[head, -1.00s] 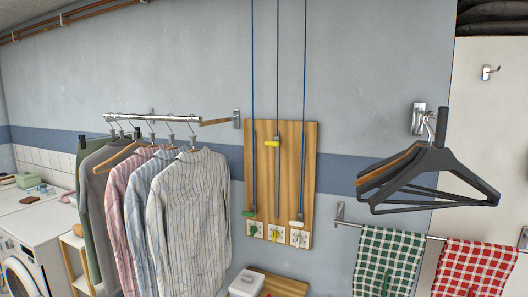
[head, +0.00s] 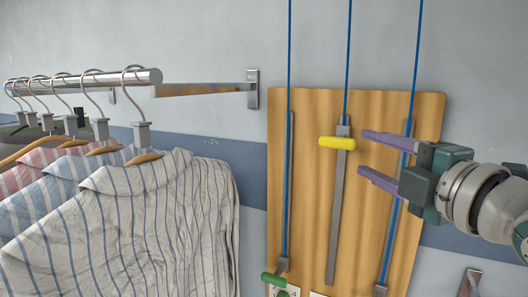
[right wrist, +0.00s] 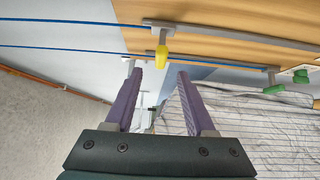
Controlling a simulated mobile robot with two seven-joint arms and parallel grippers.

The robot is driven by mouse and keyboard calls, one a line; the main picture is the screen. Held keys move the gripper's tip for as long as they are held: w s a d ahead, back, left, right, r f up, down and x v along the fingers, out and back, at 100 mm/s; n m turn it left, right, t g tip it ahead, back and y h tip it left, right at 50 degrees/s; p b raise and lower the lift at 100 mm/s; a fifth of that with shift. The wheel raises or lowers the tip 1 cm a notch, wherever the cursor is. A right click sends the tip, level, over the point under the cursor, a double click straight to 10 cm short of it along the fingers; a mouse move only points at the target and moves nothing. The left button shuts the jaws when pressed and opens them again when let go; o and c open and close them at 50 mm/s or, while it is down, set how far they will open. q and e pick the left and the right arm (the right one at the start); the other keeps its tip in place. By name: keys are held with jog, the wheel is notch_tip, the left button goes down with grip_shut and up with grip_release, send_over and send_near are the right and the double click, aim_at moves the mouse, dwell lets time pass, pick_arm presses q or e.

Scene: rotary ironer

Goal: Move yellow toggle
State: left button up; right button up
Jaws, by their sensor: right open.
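The yellow toggle (head: 337,142) sits near the top of the middle metal track (head: 337,205) on a wooden board (head: 305,130). A blue cord rises from that track. My right gripper (head: 366,153) is open and empty, with purple fingers pointing left, to the right of the toggle and apart from it. In the right wrist view, the yellow toggle (right wrist: 161,59) shows beyond the open fingers of the right gripper (right wrist: 158,66). The green toggle (head: 274,279) is low on the left track. My left gripper is not in view.
Striped shirts (head: 150,220) hang from a metal rail (head: 85,82) on the left. A wall bracket (head: 252,88) stands just left of the board. Blue cords run up the wall above the board.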

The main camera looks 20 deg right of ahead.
aim_at(342, 146)
jog(key=w+b, duration=0.1)
jog(key=w, duration=0.1)
jog(key=w+b, duration=0.1)
jog(key=w, duration=0.2)
jog(key=w+b, duration=0.1)
jog(key=w, duration=0.2)
jog(key=shift+w+d+f+b, duration=0.1)
jog(key=shift+d+f+b, duration=0.05)
jog(key=shift+d+b, duration=0.15)
jog(key=shift+w, duration=0.55)
jog(key=shift+c, duration=0.3)
jog(key=c, duration=0.8)
grip_shut()
